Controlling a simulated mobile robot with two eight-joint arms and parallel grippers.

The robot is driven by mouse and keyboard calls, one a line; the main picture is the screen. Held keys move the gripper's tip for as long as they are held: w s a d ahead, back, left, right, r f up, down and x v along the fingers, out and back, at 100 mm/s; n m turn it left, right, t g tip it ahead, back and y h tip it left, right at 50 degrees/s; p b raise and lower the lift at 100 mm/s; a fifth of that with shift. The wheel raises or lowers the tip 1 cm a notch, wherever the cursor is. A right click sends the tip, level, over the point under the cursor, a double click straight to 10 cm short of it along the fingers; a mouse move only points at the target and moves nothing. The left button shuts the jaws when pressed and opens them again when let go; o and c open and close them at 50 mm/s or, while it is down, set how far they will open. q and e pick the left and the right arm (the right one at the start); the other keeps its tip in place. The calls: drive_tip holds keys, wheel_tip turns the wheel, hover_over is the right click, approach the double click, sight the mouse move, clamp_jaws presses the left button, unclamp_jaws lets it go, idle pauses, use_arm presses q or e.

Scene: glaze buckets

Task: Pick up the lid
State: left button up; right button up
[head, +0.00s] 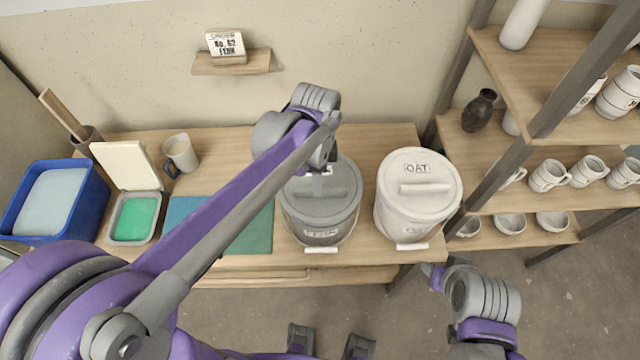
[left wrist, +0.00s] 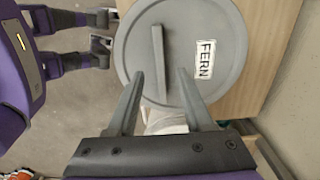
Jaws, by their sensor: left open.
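The grey lid (head: 342,184) sits on a grey bucket (head: 320,232) on the bench. In the left wrist view the lid (left wrist: 202,35) carries a white FERN label (left wrist: 205,59) and a raised bar handle (left wrist: 159,60). My left gripper (head: 318,185) is open above the lid. In that wrist view its fingers (left wrist: 160,76) appear on either side of the handle. I cannot tell how far above the lid the fingertips are. My left wrist hides part of the lid in the head view. My right arm shows at lower right; its jaws are not clear.
A white OAT bucket (head: 404,215) with its own lid stands close on the right. A teal mat (head: 252,232), a green-filled tray (head: 135,218), a mug (head: 180,153) and a blue tub (head: 88,207) lie left. A shelf rack (head: 562,206) with pottery stands right.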

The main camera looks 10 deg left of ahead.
use_arm(q)
drive_tip(key=shift+a+f, duration=0.1)
drive_tip(key=shift+f, duration=1.95)
drive_tip(key=shift+f, duration=0.25)
drive_tip(key=shift+c, duration=0.2)
clamp_jaws()
